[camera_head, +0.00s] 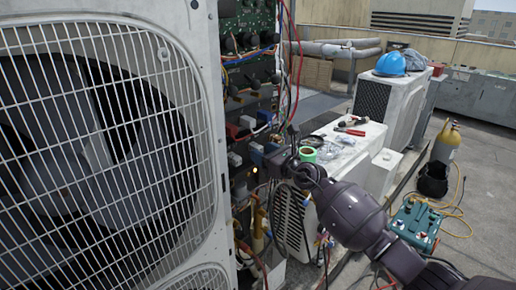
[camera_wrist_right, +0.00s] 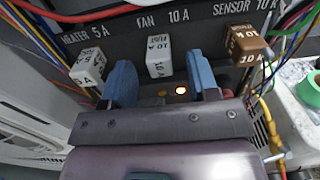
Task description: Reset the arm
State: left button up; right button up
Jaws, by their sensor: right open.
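My right arm (camera_head: 350,212) reaches in from the lower right to the open electrical panel (camera_head: 250,45) of the condenser. My right gripper (camera_head: 264,154) is at the panel's lower part. In the right wrist view its two blue fingertips (camera_wrist_right: 161,80) are apart, with nothing held between them. A white fuse block (camera_wrist_right: 158,57) under the "FAN 10 A" label sits ahead, between the fingers in the picture. I cannot tell whether the fingers touch it. A small amber light (camera_wrist_right: 181,91) glows below it. My left gripper is not in view.
A white "HEATER 5 A" block (camera_wrist_right: 88,68) sits left and a brown "SENSOR" block (camera_wrist_right: 246,44) right of the fingers. Loose wires (camera_wrist_right: 270,110) hang close by. The fan grille (camera_head: 95,150) fills the left. Tools and green tape (camera_head: 308,154) lie on a unit behind.

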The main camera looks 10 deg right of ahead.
jog(key=p+v, duration=0.1)
jog(key=v, duration=0.7)
notch_tip(320, 180, up, 6)
jog(key=s+m+t, duration=0.1)
jog(key=m+t, duration=0.3)
jog(key=m, duration=0.8)
jog(key=s+d+f+m+g+h, duration=0.1)
jog(key=s+d+f+m+h, duration=0.25)
jog(key=s+f+m, duration=0.45)
jog(key=s+d+f+m+g+h, duration=0.15)
jog(key=s+f+m+h, duration=0.35)
jog(key=f+m, duration=0.65)
jog(key=s+d+f+m+g, duration=0.1)
jog(key=s+f+m, duration=0.2)
jog(key=s, duration=0.4)
jog(key=s+d+f+m+g+h, duration=0.1)
jog(key=s+f+m+g, duration=0.1)
jog(key=s+f, duration=0.4)
jog(key=s+d+f+m+g, duration=0.1)
jog(key=s+f+m, duration=0.4)
jog(key=s, duration=0.5)
jog(key=shift+g, duration=0.55)
jog(key=shift+h, duration=0.25)
jog(key=shift+c, duration=0.3)
